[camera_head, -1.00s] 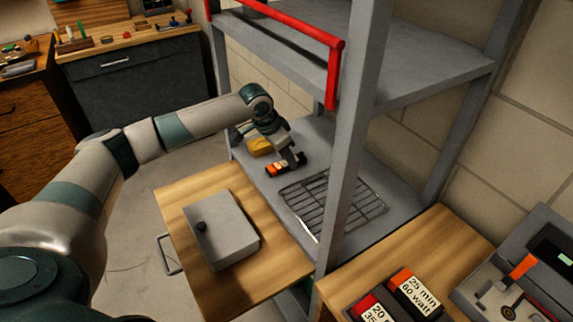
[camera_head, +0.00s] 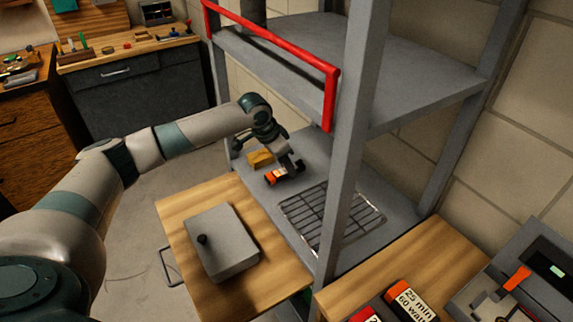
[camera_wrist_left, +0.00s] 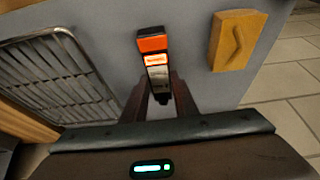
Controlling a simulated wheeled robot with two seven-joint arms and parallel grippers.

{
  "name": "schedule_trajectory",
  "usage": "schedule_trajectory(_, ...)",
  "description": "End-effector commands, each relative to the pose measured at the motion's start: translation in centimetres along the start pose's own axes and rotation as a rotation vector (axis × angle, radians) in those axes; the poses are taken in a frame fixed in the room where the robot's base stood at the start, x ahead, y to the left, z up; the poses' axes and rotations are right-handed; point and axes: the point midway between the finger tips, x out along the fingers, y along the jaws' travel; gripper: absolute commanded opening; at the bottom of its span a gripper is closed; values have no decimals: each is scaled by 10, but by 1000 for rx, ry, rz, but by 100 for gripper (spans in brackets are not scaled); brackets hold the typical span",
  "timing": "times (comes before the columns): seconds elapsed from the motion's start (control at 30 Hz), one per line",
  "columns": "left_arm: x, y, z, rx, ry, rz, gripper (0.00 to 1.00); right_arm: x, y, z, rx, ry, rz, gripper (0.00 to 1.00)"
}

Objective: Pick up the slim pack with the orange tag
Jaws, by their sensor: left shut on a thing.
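The slim pack with the orange tag (camera_head: 273,178) is on or just above the grey shelf, in the middle of the head view. In the left wrist view the pack (camera_wrist_left: 153,44) shows its orange end pointing away from the gripper, with a pale label and dark body behind it. My left gripper (camera_head: 296,168) is shut on the pack, its fingers (camera_wrist_left: 160,98) on either side of the near end. Whether the pack is clear of the shelf is hard to tell. My right gripper is not in view.
A yellow block (camera_head: 260,158) lies close beside the pack, also in the wrist view (camera_wrist_left: 236,40). A wire rack (camera_head: 335,212) lies on the shelf to the right. A grey shelf post (camera_head: 340,150) and red rail (camera_head: 270,55) stand near. A grey box (camera_head: 222,243) sits on the wooden surface.

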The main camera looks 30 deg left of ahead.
Motion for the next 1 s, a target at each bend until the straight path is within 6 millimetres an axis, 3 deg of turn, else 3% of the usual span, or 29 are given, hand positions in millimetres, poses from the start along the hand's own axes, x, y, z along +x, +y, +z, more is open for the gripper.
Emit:
schedule_trajectory(0.03,-13,0,-6,-1,0,1,2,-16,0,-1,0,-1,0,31)
schedule_trajectory(0.13,-23,0,-10,-1,0,1,2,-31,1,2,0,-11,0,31)
schedule_trajectory(0.7,-71,0,117,-2,-5,0,2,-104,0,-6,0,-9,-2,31)
schedule_trajectory(1.0,-83,0,152,-1,-1,0,2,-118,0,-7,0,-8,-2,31)
